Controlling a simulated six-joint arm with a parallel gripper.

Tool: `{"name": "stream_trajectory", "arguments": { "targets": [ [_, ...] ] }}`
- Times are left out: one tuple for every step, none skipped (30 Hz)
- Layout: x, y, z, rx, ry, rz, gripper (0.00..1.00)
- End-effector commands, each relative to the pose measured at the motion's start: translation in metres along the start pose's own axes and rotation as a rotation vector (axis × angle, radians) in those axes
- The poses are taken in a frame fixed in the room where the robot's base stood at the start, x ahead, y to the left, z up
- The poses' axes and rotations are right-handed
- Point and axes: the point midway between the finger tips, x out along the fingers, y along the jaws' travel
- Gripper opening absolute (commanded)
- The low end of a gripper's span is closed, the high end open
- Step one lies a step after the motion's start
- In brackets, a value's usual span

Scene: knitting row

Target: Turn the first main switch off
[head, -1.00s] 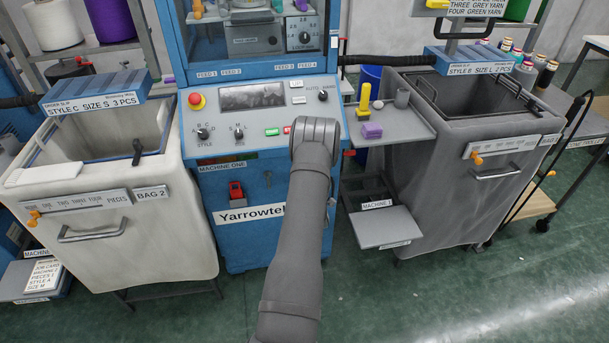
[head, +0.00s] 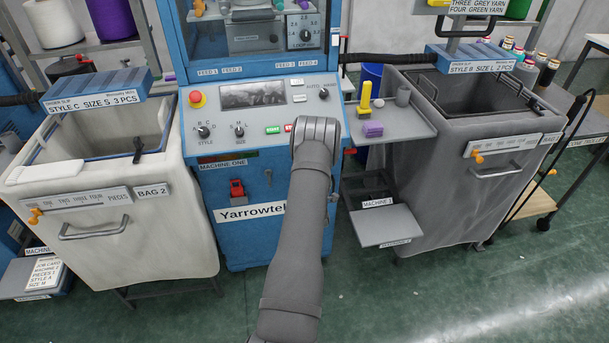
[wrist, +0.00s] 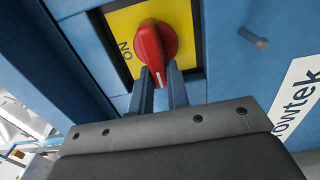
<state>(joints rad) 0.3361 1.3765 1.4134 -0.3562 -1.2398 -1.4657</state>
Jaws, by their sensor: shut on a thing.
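The main switch is a red rotary knob (wrist: 152,45) on a yellow plate (wrist: 122,20) set in a blue panel, seen in the wrist view. The word ON is on the plate left of the knob. The white mark on the knob's handle points toward the bottom of that picture. My gripper (wrist: 160,85) is shut on the handle end, one finger on each side. In the head view my grey arm reaches to the front of machine one (head: 230,165) and hides my gripper and this switch.
A small peg (wrist: 253,37) sticks out of the panel right of the switch. A red fitting (head: 237,188) is on the machine front left of my arm. A cream bin (head: 150,240) stands left, a grey bin (head: 440,190) right, with a side shelf (head: 405,125) between.

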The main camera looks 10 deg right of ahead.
Motion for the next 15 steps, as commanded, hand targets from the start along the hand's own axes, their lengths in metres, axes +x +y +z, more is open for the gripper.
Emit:
{"name": "stream_trajectory", "arguments": {
  "targets": [
    [-0.0001, -0.0003, 0.0, -0.001, 0.0, -0.001, 0.19],
    [-0.0001, -0.0003, 0.0, -0.001, 0.0, -0.001, 0.25],
    [-0.0002, -0.0003, 0.0, -0.001, 0.0, -0.001, 0.33],
    [-0.0002, -0.0003, 0.0, -0.001, 0.0, -0.001, 0.37],
    [-0.0001, -0.0003, 0.0, -0.001, 0.0, -0.001, 0.37],
    [-0.0002, -0.0003, 0.0, 0.0, 0.0, -0.001, 0.37],
    [-0.0001, -0.0002, 0.0, 0.0, 0.0, -0.001, 0.37],
    [-0.0001, -0.0002, 0.0, 0.0, 0.0, -0.001, 0.37],
    [-0.0001, -0.0002, 0.0, 0.0, 0.0, -0.001, 0.37],
    [-0.0001, -0.0002, 0.0, 0.0, 0.0, -0.001, 0.37],
    [-0.0002, -0.0002, 0.0001, 0.0, 0.0, -0.001, 0.37],
    [-0.0005, -0.0002, 0.0001, 0.0, 0.0, -0.001, 0.37],
    [-0.0013, -0.0002, 0.0001, 0.0, 0.0, -0.001, 0.37],
    [-0.0025, -0.0002, 0.0002, 0.0, 0.0, -0.001, 0.37],
    [-0.0052, -0.0004, 0.0004, 0.0, -0.001, -0.002, 0.37]
  ]
}}
